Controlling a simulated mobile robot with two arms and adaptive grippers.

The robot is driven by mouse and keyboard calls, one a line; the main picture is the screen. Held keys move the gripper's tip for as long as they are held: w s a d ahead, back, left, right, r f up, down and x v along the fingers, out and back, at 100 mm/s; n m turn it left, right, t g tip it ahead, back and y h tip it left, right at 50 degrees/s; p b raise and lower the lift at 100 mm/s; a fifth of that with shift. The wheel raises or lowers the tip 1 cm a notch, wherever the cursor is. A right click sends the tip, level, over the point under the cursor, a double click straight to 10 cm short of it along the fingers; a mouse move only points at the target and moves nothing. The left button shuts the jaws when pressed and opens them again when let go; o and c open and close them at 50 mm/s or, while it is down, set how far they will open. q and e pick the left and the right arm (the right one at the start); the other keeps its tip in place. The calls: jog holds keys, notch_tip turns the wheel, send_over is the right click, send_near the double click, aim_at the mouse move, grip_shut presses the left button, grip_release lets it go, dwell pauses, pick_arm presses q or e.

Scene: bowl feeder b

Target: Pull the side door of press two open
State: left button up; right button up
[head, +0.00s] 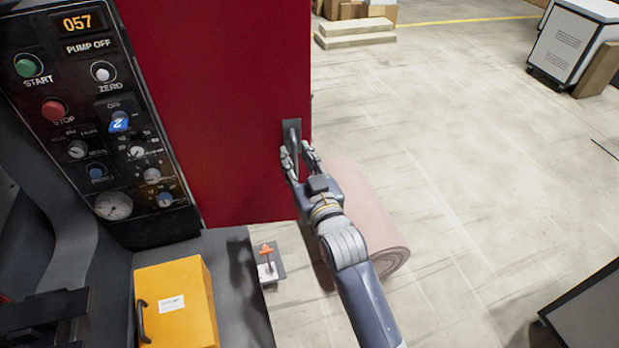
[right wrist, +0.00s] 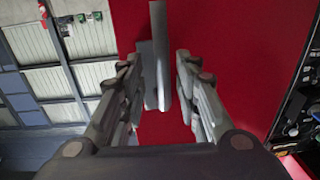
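The red side door (head: 220,100) of the press stands beside the control panel in the head view, and its flat red face fills much of the right wrist view (right wrist: 235,40). A grey handle (head: 292,131) sits near the door's right edge. My right gripper (head: 297,150) is at the handle, one finger on either side. In the right wrist view the grey handle bar (right wrist: 160,50) stands between the fingers (right wrist: 156,68), with gaps on both sides. The gripper is open. My left gripper is not in view.
A control panel (head: 105,120) with buttons and a blue 2 label is at left. A yellow box (head: 180,300) sits on the dark ledge below. A pinkish roll (head: 372,215) lies behind my right arm. The floor (head: 470,150) to the right is largely clear.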

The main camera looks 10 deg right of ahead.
jog(key=v, duration=1)
jog(key=shift+d, duration=0.15)
jog(key=s+d+f+g+h+b, duration=0.1)
jog(key=s+f+g+b, duration=0.15)
jog(key=f, duration=1.25)
jog(key=s+d+f+g+b, duration=0.1)
jog(key=s+f+g, duration=0.25)
jog(key=f, duration=1.05)
jog(key=s+d+f+g+h+b, duration=0.1)
jog(key=s+f+g+b, duration=0.15)
jog(key=f, duration=1.25)
jog(key=s+d+f+g+h+b, duration=0.15)
jog(key=s+d+f, duration=0.25)
jog(key=s+f, duration=0.45)
jog(key=s+d+f+g+b, duration=0.1)
jog(key=s+d+f+g, duration=0.2)
jog(key=s+f, duration=0.6)
jog(key=s+d+f+g, duration=0.1)
jog(key=s+d+f, duration=0.1)
jog(key=s, duration=0.3)
jog(key=s+d+f+g+b, duration=0.1)
jog(key=s+d+f, duration=0.2)
jog(key=s, duration=0.3)
jog(key=s+d+f+g+h+b, duration=0.1)
jog(key=s+d+f, duration=0.1)
jog(key=s+f, duration=0.3)
jog(key=shift+s+d+m, duration=0.2)
jog(key=shift+m, duration=0.1)
